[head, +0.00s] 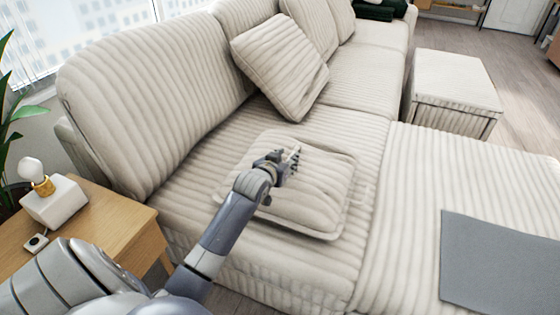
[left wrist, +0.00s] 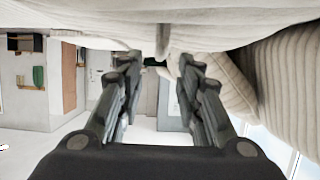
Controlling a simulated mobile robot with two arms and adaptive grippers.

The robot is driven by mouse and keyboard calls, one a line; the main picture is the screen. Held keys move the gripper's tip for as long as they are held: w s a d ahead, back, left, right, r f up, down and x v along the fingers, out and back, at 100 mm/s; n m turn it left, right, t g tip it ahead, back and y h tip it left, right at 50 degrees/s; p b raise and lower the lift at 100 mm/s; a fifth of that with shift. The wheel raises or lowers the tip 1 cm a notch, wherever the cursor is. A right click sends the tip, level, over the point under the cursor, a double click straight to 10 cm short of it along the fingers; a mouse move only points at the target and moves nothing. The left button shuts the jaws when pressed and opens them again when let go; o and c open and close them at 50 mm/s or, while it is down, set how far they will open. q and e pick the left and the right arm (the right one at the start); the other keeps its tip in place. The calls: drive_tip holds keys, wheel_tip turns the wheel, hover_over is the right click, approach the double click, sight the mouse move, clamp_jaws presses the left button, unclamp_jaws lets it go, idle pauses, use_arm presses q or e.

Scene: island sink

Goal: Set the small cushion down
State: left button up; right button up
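The small cushion (head: 315,208), cream and ribbed with a piped edge, lies flat on the sofa seat (head: 345,118). My left gripper (head: 293,158) is over its upper middle, low against or just above the fabric; I cannot tell whether it touches. In the left wrist view, which is upside down, the left gripper (left wrist: 158,65) has its two fingers apart. Pale fabric (left wrist: 90,18) fills the top edge there, close to the fingertips, and a small fold hangs near the gap. No cushion is clamped between the fingers. My right gripper is not in view.
A larger ribbed cushion (head: 280,65) leans on the sofa back (head: 150,95). A side table (head: 105,228) with a small lamp (head: 55,198) stands at left. A grey sheet (head: 500,262) lies on the chaise (head: 440,175). An ottoman (head: 455,85) stands beyond.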

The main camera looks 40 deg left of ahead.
use_arm(q)
drive_tip(key=shift+p+v, duration=0.45)
drive_tip(key=shift+v, duration=2.25)
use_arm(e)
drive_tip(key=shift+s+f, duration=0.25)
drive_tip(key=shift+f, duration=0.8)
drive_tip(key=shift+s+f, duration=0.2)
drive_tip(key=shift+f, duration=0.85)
